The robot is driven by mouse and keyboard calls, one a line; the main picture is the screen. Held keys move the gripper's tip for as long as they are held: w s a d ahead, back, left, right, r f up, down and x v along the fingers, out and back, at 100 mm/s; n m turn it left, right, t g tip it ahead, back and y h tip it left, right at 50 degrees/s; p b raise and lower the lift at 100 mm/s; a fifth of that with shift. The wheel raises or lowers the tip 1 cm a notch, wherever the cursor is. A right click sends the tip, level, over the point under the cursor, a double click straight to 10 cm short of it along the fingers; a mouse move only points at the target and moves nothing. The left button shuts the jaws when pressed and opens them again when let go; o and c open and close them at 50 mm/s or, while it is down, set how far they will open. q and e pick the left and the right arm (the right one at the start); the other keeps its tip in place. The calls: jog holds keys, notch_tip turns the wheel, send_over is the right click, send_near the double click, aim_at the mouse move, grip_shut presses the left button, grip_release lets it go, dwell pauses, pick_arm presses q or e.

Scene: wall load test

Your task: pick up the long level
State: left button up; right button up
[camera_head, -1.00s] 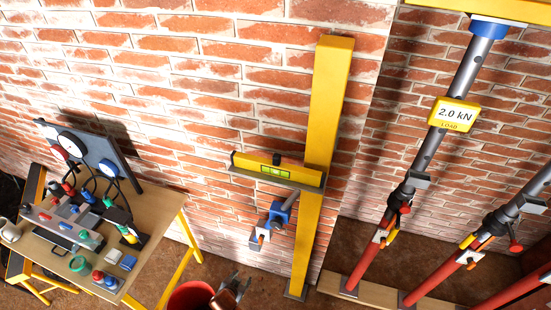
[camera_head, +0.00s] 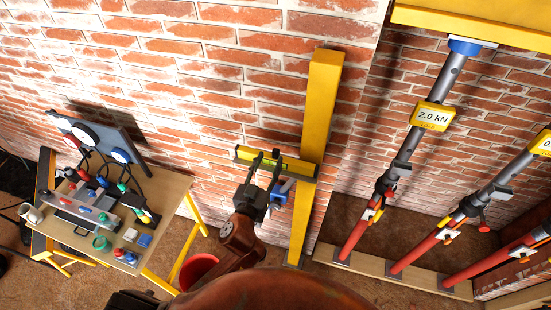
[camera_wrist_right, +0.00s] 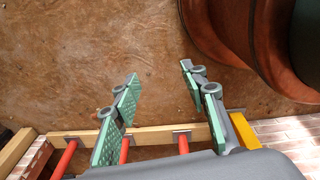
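The long level (camera_head: 300,169) is a yellow bar on a narrow ledge on the yellow post in the head view, against the brick wall. My left gripper (camera_head: 266,156) is in front of the level's middle. Its two dark fingers stand apart and overlap the level, hiding its green vial. I cannot tell whether they touch it. My right gripper (camera_wrist_right: 163,108) shows in the right wrist view, its green-padded fingers wide apart with nothing between them. It is not made out in the head view.
The yellow post (camera_head: 318,110) stands behind the level, with a blue clamp (camera_head: 284,190) below. A wooden bench (camera_head: 175,196) with gauges and tools is at left. A red bucket (camera_head: 197,270) is on the floor. Red-and-grey props (camera_head: 411,155) stand at right.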

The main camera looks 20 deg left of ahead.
aim_at(275, 153)
pick_arm(q)
jog(key=w, duration=0.1)
jog(key=w+p, duration=0.1)
jog(key=w, duration=0.1)
jog(key=w+p, duration=0.1)
jog(key=w, duration=0.1)
jog(key=shift+w+d+f, duration=0.1)
jog(key=shift+d+f, duration=0.2)
jog(key=shift+d, duration=0.1)
jog(key=shift+w+f, duration=0.2)
jog(key=shift+w, duration=0.3)
pick_arm(e)
jog(key=shift+d+r, duration=0.3)
jog(key=shift+r, duration=0.35)
jog(key=shift+d+r, duration=0.25)
jog(key=shift+r, duration=0.35)
pick_arm(q)
jog(key=shift+s, duration=0.1)
jog(key=shift+c, duration=0.5)
jog(key=c, duration=0.5)
grip_shut()
pick_arm(e)
jog(key=shift+w+a, duration=0.1)
jog(key=shift+a, duration=0.4)
pick_arm(q)
jog(key=shift+r, duration=0.1)
pick_arm(e)
jog(key=shift+d, duration=0.3)
